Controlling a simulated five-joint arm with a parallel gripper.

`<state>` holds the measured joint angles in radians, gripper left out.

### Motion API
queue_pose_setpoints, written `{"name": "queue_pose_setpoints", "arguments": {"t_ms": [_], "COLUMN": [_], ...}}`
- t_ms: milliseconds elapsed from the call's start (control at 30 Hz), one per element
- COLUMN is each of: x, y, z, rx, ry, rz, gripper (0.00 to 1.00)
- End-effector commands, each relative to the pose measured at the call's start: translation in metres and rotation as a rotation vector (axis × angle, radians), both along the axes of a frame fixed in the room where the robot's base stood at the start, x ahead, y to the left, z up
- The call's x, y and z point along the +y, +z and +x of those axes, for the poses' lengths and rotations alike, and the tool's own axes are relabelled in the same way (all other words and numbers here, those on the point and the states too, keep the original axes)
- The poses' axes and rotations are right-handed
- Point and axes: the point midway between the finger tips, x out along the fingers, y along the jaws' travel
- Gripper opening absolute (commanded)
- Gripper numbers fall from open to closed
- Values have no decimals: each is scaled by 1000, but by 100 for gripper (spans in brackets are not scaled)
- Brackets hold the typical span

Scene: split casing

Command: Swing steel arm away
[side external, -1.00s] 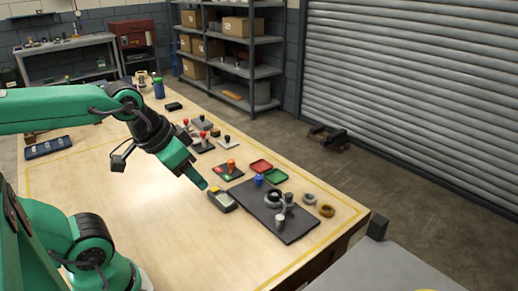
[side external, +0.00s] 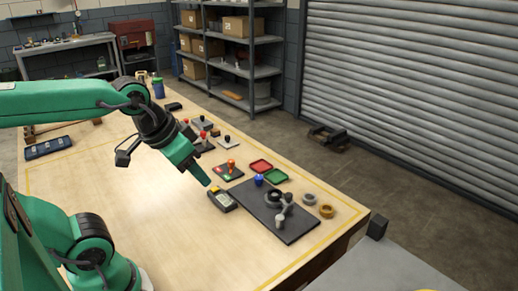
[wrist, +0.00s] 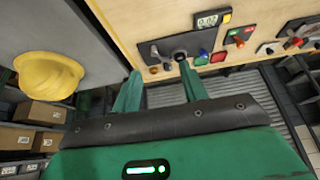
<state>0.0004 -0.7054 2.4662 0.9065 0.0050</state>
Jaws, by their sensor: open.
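The dark base plate (side external: 300,228) lies near the front right of the wooden bench. The arm appears low and slanting across the plate beside the round fitting. In the wrist view the plate (wrist: 190,41) shows beyond my fingers, with the steel arm (wrist: 155,51) at its left part. My gripper (wrist: 159,70) is open and empty between its fingertips. In the side view my gripper (side external: 206,182) hangs above the bench, left of the plate, touching nothing there.
A handheld meter (side external: 222,201) lies just left of the plate. Red (side external: 260,166) and green (side external: 276,176) trays sit behind it, with grey (side external: 309,199) and brass (side external: 327,211) rings to the right. The front left bench is clear.

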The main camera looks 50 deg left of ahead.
Motion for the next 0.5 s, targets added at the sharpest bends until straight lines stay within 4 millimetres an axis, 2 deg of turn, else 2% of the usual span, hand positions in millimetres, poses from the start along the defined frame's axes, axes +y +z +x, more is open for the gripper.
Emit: {"name": "queue_pose_setpoints", "arguments": {"t_ms": [167, 500], "x": [-1, -2], "y": [6, 11], "z": [20, 76], "rx": [41, 138], "ry": [-11, -41], "rz": [5, 15], "gripper": [43, 43]}}
